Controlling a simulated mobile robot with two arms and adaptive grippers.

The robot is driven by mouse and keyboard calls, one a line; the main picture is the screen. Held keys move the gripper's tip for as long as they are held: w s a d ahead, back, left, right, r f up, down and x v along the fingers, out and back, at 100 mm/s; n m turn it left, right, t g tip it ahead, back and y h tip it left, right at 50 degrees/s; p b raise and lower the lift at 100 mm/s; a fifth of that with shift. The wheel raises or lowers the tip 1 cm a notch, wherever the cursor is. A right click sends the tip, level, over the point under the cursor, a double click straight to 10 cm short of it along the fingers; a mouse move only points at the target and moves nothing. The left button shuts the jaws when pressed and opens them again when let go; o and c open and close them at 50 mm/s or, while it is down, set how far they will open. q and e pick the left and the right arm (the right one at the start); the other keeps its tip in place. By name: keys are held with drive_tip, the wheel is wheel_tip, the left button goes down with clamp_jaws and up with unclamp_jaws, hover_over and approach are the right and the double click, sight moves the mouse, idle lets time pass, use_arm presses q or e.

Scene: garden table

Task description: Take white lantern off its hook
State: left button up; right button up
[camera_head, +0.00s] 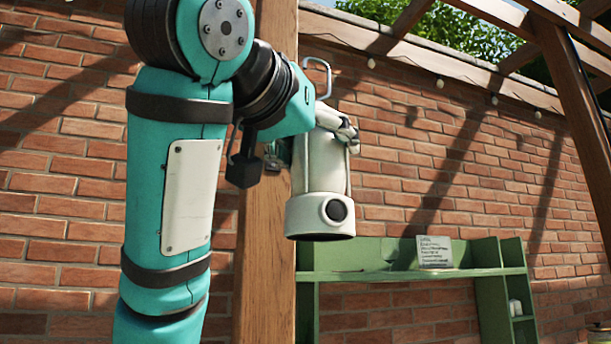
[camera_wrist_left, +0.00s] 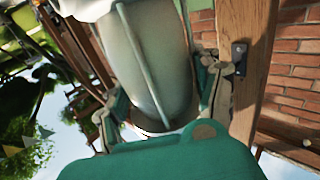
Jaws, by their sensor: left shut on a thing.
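The white lantern (camera_head: 318,215) hangs upright in front of the wooden post in the head view, with a round dark opening low on its side. Its wire handle loop (camera_head: 318,68) stands above it, and no hook shows through the loop there. My left gripper (camera_head: 335,130) is shut on the lantern's upper part. In the left wrist view the lantern body (camera_wrist_left: 150,60) lies between the two fingers of my left gripper (camera_wrist_left: 165,95). A small dark bracket (camera_wrist_left: 240,62), perhaps the hook's mount, sits on the post, apart from the lantern. My right gripper is out of view.
The wooden post (camera_head: 265,270) stands close behind the lantern, before a brick wall (camera_head: 420,180). A green shelf (camera_head: 400,275) with a small sign (camera_head: 434,251) is lower right. Pergola beams cross above. Open space lies right of the lantern.

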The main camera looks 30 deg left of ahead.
use_arm(q)
drive_tip(key=shift+s+d, duration=0.2)
drive_tip(key=shift+s, duration=0.05)
drive_tip(key=shift+r, duration=0.15)
drive_tip(key=shift+r+p, duration=0.95)
drive_tip(key=shift+r, duration=0.3)
drive_tip(key=shift+w+d, duration=0.1)
drive_tip(key=shift+w+d+p, duration=0.2)
drive_tip(key=shift+w+d, duration=0.65)
drive_tip(key=shift+w, duration=0.2)
drive_tip(key=shift+w+d+p, duration=0.2)
drive_tip(key=shift+w+d, duration=0.65)
drive_tip(key=shift+w, duration=0.15)
drive_tip(key=shift+f, duration=0.1)
